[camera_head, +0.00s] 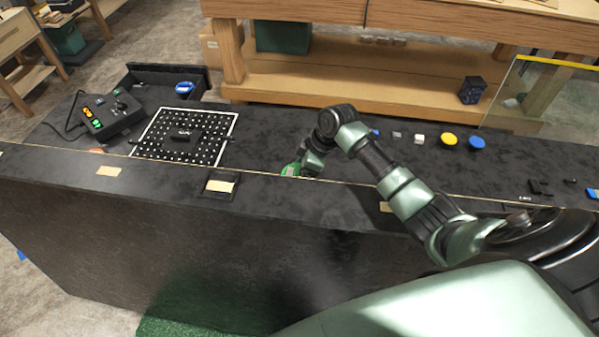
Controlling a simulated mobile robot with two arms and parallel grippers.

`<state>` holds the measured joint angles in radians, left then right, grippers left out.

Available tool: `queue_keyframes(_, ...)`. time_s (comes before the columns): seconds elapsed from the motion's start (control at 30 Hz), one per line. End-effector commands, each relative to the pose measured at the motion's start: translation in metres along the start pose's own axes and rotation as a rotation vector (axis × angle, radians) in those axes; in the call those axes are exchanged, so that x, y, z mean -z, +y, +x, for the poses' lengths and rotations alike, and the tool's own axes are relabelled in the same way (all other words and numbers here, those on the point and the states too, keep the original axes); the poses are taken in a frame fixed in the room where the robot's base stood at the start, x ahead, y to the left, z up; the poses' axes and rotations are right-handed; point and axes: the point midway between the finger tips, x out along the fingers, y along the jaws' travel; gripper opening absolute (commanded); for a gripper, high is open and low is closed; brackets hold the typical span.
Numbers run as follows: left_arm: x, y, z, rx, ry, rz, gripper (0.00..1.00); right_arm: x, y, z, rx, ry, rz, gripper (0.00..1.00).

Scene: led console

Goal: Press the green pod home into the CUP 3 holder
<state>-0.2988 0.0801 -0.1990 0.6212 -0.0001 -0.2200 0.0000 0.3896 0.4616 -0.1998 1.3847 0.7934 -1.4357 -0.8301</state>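My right arm reaches in from the right, and its gripper (301,169) points down at the counter just behind the front ledge. A bright green piece (290,169) shows at the gripper's left side. It may be the green pod, but it is small and mostly hidden by the gripper, so I cannot tell whether it is held or seated. The fingertips are hidden too. I cannot make out which holder is CUP 3. Blank-looking tan tags (109,171) sit along the front ledge, their writing too small to read. My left gripper is out of view.
A console box (112,116) with lit displays stands at the left, beside a dotted black board (214,149). A blue item (184,88) lies in a black tray behind. Yellow (449,139) and blue (477,142) discs lie right of my arm. A clear panel (537,98) stands at the right.

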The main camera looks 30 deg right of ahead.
Motion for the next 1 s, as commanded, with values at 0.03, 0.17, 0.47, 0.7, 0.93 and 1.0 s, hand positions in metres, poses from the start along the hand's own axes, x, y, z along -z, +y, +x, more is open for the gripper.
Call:
queue_keyframes(0.03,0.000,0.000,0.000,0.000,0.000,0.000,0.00,0.000,0.000,0.000,-0.001,0.001,0.000,0.46)
queue_keyframes(0.17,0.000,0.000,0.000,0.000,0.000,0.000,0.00,0.000,0.000,0.000,-0.001,0.001,0.000,0.46)
queue_keyframes(0.47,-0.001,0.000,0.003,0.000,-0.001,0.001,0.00,-0.002,0.000,0.005,0.000,0.000,0.000,0.46)
queue_keyframes(0.7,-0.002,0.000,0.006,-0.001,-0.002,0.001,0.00,-0.004,0.000,0.009,0.000,0.000,0.000,0.46)
queue_keyframes(0.93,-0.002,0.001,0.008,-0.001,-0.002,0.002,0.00,-0.006,0.000,0.014,0.000,0.000,0.000,0.46)
queue_keyframes(1.0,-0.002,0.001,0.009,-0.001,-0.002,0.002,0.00,-0.006,0.000,0.015,0.000,0.000,0.000,0.46)
